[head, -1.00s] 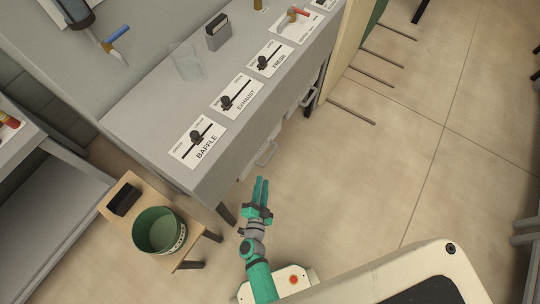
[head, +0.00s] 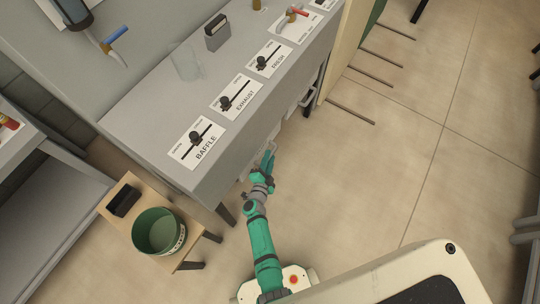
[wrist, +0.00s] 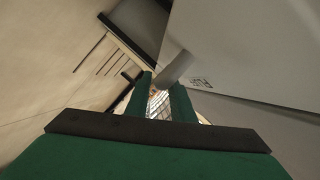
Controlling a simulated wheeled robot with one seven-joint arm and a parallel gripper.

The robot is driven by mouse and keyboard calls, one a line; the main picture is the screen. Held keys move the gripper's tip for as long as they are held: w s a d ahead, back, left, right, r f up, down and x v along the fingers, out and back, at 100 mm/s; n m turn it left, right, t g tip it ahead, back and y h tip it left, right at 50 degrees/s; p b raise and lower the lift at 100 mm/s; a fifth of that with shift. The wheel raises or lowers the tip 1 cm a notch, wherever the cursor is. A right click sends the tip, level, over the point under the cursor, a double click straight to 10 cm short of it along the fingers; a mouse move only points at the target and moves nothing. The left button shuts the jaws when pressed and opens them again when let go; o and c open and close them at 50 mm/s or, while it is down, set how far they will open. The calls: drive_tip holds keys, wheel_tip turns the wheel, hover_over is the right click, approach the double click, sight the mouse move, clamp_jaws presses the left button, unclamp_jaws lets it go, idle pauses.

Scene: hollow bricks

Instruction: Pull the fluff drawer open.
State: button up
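The fluff drawer (wrist: 235,75) shows in the wrist view as a grey front with a small label, partly legible as "FLUF", on the right. A pale grey handle bar (wrist: 174,68) stands out from it, just beyond my fingertips. In the head view the handle (head: 272,146) is mostly hidden behind my gripper (head: 268,161), which is at the bench's front side below the BAFFLE plate. My gripper's two green fingers (wrist: 161,92) are apart in the wrist view, with a gap between them. The handle is close to the tips; I cannot tell whether they touch it. The drawer looks closed.
The grey bench (head: 150,115) carries BAFFLE, EXHAUST and FRESH slider plates. Another handle (head: 306,97) is farther along its front. A small wooden stand (head: 118,205) with a green bucket (head: 159,232) is at the left. The floor (head: 370,170) to the right is clear.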

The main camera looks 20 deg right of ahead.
drive_tip(key=shift+x, duration=0.85)
